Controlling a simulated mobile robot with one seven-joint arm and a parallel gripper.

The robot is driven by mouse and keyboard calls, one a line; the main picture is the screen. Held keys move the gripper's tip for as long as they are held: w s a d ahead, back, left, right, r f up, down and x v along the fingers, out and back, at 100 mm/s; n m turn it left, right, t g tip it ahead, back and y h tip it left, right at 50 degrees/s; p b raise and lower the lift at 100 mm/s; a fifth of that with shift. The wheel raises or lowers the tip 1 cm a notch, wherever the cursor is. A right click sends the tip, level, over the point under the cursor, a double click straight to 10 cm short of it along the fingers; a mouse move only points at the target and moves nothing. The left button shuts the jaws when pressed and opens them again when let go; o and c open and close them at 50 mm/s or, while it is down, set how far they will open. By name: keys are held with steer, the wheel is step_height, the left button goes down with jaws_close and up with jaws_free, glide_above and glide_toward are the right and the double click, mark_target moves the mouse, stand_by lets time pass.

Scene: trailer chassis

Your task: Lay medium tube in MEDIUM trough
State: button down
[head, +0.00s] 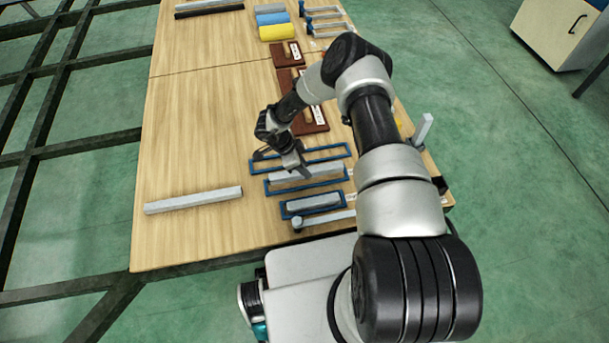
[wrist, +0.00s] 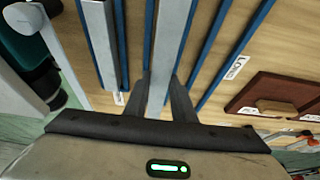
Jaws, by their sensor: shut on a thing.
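The medium tube (head: 322,173) is a light grey bar. In the head view it lines up with the middle blue trough frame (head: 268,190), between its long rails. My gripper (head: 303,173) reaches down from above and is shut on the tube near its middle. In the wrist view the tube (wrist: 172,40) runs between my fingers (wrist: 162,88), with a blue rail on each side. I cannot tell whether the tube rests on the trough's floor. The trough's label is not readable.
A shorter grey tube (head: 314,202) lies in the nearer blue trough (head: 287,214). The farther blue trough (head: 253,168) is empty. A long grey tube (head: 193,200) lies loose on the left of the table (head: 190,235). Brown label boards (head: 313,122) stand beyond.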

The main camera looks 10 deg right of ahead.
step_height(320, 180, down, 4)
steer(key=shift+r+b, duration=0.25)
steer(key=shift+b, duration=0.15)
steer(key=shift+r, duration=0.1)
